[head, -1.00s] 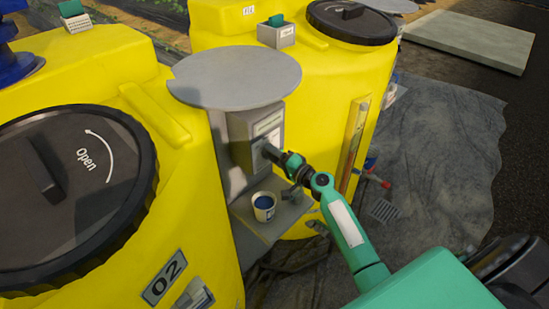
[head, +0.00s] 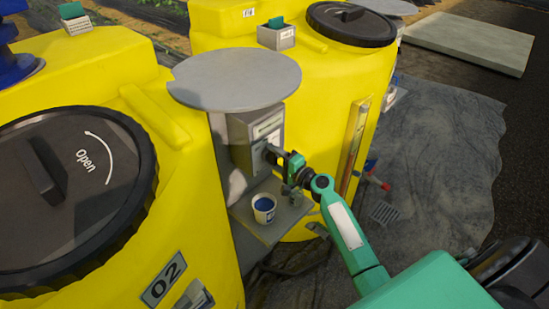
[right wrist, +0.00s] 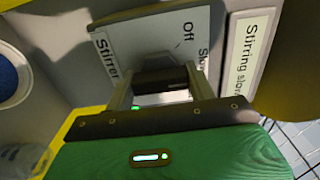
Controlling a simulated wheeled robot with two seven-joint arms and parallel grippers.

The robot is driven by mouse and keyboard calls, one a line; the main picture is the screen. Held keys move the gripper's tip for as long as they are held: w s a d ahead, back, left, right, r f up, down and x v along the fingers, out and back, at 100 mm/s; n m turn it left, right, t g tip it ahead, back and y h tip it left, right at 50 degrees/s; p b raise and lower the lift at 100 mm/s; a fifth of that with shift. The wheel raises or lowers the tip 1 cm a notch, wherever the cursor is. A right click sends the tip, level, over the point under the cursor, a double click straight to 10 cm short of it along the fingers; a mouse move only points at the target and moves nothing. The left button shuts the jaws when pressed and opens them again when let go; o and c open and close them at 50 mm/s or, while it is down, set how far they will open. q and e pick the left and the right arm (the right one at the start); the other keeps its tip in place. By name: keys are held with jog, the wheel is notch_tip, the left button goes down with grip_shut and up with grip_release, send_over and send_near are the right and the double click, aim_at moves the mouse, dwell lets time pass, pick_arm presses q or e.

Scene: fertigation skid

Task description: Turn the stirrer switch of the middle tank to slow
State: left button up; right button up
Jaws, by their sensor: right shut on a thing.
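The stirrer switch (right wrist: 163,79) is a dark knob on a pale plate (right wrist: 150,42) reading "Stirrer", "Off" and a partly hidden "Slow". My right gripper (right wrist: 163,88) is shut on the knob, a finger on each side. Which mark the knob points to cannot be told. In the head view the grey switch box (head: 241,140) stands under a round grey cover, between the yellow tank marked 02 (head: 200,215) and another yellow tank (head: 330,75). My right gripper (head: 271,153) reaches the box front there, and the knob is hidden. My left gripper is not in view.
A cup of blue liquid (head: 263,207) stands on the grey shelf (head: 243,228) below the box, close to my right gripper. The round cover (head: 235,78) overhangs the box. A level tube (head: 355,145) runs up the far tank. Dark sheeting (head: 440,160) covers the ground at right.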

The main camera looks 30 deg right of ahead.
jog(key=o, duration=1)
jog(key=b+v, duration=0.4)
jog(key=v, duration=1)
jog(key=shift+d, duration=0.1)
jog(key=shift+w, duration=0.1)
